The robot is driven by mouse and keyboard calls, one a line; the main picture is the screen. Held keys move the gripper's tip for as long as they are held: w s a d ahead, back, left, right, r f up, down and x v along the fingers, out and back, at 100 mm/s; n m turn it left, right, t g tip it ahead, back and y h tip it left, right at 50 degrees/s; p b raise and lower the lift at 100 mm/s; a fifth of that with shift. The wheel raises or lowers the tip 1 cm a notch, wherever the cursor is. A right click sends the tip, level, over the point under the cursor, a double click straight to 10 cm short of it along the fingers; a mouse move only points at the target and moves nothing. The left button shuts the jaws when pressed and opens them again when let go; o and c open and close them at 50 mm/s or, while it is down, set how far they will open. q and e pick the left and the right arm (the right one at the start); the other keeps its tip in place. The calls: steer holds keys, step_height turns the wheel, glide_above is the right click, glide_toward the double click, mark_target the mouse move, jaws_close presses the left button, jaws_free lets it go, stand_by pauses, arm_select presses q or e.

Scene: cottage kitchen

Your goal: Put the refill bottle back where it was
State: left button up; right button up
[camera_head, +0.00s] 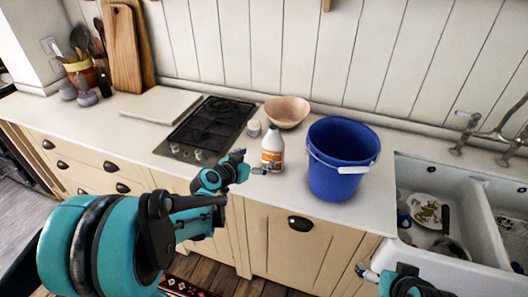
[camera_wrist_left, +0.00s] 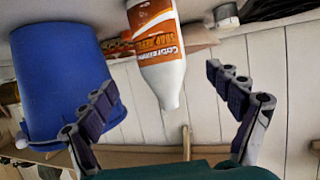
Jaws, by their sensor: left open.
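The refill bottle (camera_head: 273,147), white with an orange label, stands upright on the counter, just left of the blue bucket. My left gripper (camera_head: 257,169) is at the counter's front edge, close in front of the bottle. In the left wrist view, which is upside down, the bottle (camera_wrist_left: 160,50) appears between the spread fingers of the open gripper (camera_wrist_left: 165,85). I see no contact with the fingers. My right gripper (camera_head: 372,272) shows only partly at the bottom right, and its jaws are unclear.
The blue bucket (camera_head: 335,170) stands right of the bottle, with the sink (camera_head: 450,255) and its dishes beyond. A pinkish bowl (camera_head: 287,110) and a small white jar (camera_head: 254,128) are behind the bottle. The black hob (camera_head: 208,126) lies to the left.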

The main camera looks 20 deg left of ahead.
arm_select(q)
steer(key=s+d+n+g, duration=0.1)
steer(key=s+d+g, duration=0.45)
steer(key=s, duration=0.95)
steer(key=s+f+n+y, duration=0.2)
steer(key=s+y, duration=0.1)
steer(key=s, duration=0.8)
steer(key=shift+s+g+y, duration=0.3)
steer(key=shift+s+g, duration=0.1)
steer(key=shift+g, duration=0.05)
